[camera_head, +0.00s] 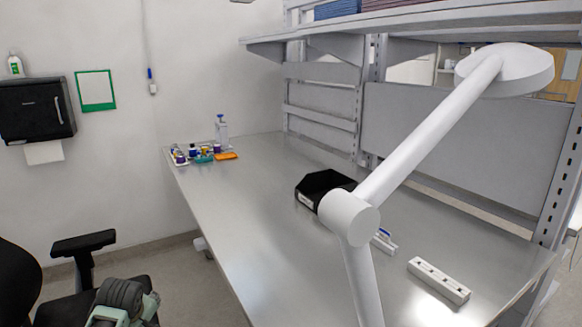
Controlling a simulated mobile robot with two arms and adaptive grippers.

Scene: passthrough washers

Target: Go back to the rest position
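A part of my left arm, pale green with a dark ribbed joint, shows at the bottom left, in front of a black chair. No gripper fingers can be made out there. My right arm and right gripper are out of view. A metal table (245,215) runs through the middle of the view. A black bin (318,188) stands on it, partly behind a white lamp arm. A white slotted block (438,281) lies near the right end of the table. A smaller white block with a blue part (384,243) lies behind the lamp arm, partly hidden.
A white jointed lamp (430,130) rises across the right half. Small bottles (193,151), an orange item (227,156) and a clear pump bottle (221,132) stand at the table's far left corner. A black chair (82,243) is at lower left.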

